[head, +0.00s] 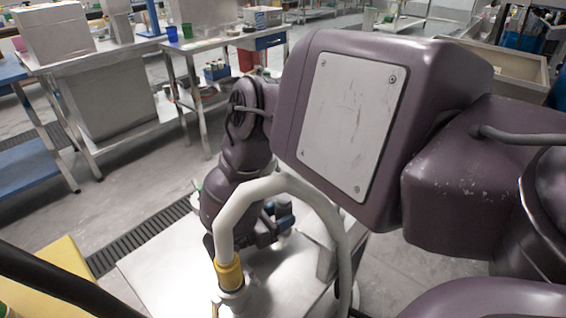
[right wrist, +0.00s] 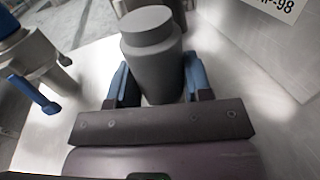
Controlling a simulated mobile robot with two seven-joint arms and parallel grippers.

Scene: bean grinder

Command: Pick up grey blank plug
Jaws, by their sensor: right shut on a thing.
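The grey blank plug (right wrist: 154,68) is a stepped grey cylinder with a narrower top. In the right wrist view it stands between the two blue-padded fingers of my right gripper (right wrist: 158,88), which is shut on it. In the head view my right gripper (head: 280,222) is low behind the pale curved pipe, over the metal worktop, and mostly hidden by my own arm. The plug cannot be made out clearly there. My left gripper is not in view.
A pale curved pipe with a yellow collar (head: 229,274) rises from the metal worktop (head: 160,268) close to my right gripper. A blue-handled metal fitting (right wrist: 35,95) is at the left of the wrist view. A labelled metal box (right wrist: 272,45) is at the right.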

